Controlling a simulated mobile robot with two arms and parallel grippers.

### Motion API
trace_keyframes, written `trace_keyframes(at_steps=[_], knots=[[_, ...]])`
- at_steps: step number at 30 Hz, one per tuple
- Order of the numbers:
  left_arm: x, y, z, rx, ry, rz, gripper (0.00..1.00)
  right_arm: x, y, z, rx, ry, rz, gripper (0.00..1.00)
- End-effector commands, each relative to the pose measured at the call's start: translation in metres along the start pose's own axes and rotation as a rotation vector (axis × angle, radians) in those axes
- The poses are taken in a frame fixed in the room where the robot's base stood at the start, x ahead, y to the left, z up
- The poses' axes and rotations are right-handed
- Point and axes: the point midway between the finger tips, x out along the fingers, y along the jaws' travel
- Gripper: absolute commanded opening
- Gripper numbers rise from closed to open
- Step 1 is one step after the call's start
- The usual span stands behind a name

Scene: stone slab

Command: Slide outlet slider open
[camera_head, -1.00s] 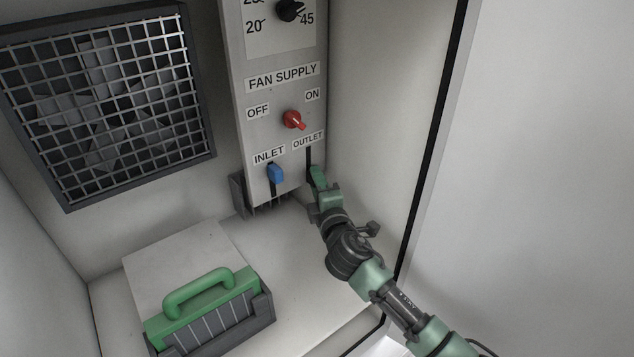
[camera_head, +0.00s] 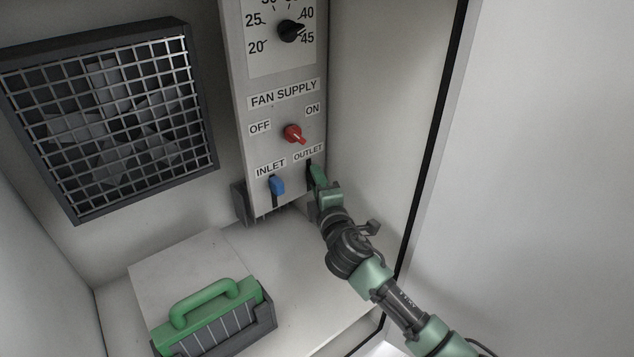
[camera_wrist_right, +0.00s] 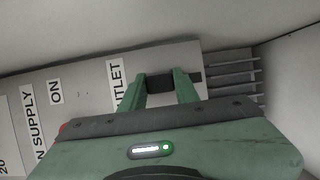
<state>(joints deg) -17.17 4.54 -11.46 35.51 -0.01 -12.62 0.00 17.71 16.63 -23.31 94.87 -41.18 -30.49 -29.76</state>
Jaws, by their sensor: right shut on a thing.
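The grey control panel (camera_head: 262,140) has an OUTLET label (camera_head: 308,152) with a dark vertical slot below it. My right gripper (camera_head: 317,172) is at this slot, close under the label. In the right wrist view the outlet slider (camera_wrist_right: 160,83) is a dark block between the two green fingers, which are shut on it. Part of the dark slot shows beside the fingers, on the side away from the label. In the head view my gripper hides the slider. My left gripper is not in view.
The blue inlet slider (camera_head: 277,185) is just left of my gripper, with the red fan knob (camera_head: 293,133) above. A black dial (camera_head: 291,31) is higher up. A green-handled box (camera_head: 213,318) stands lower left, below a fan grille (camera_head: 110,120). The cabinet side wall is close on the right.

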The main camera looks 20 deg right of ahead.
Motion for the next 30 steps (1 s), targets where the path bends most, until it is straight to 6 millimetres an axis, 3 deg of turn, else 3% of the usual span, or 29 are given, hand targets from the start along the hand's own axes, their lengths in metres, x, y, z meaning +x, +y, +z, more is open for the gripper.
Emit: trace_keyframes(at_steps=[1, 3, 13, 14, 16, 26, 30], knots=[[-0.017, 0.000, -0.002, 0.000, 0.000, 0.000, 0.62, 0.000, 0.020, 0.000, 0.001, -0.001, 0.004, 0.00], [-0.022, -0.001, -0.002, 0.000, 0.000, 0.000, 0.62, 0.000, 0.027, 0.001, 0.001, -0.001, 0.004, 0.00], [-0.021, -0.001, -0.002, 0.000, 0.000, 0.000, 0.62, 0.001, 0.029, 0.001, 0.000, -0.001, 0.010, 0.00], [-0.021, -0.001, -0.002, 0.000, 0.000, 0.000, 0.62, 0.001, 0.029, 0.001, 0.000, -0.001, 0.010, 0.36], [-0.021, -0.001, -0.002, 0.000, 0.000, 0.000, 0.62, 0.001, 0.029, 0.001, 0.000, 0.000, 0.010, 0.53], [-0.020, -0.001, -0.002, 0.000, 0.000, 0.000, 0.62, -0.001, 0.026, 0.000, 0.000, 0.000, 0.005, 0.53], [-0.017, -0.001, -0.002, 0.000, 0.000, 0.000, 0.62, -0.016, 0.024, 0.000, 0.000, 0.001, 0.006, 0.53]])
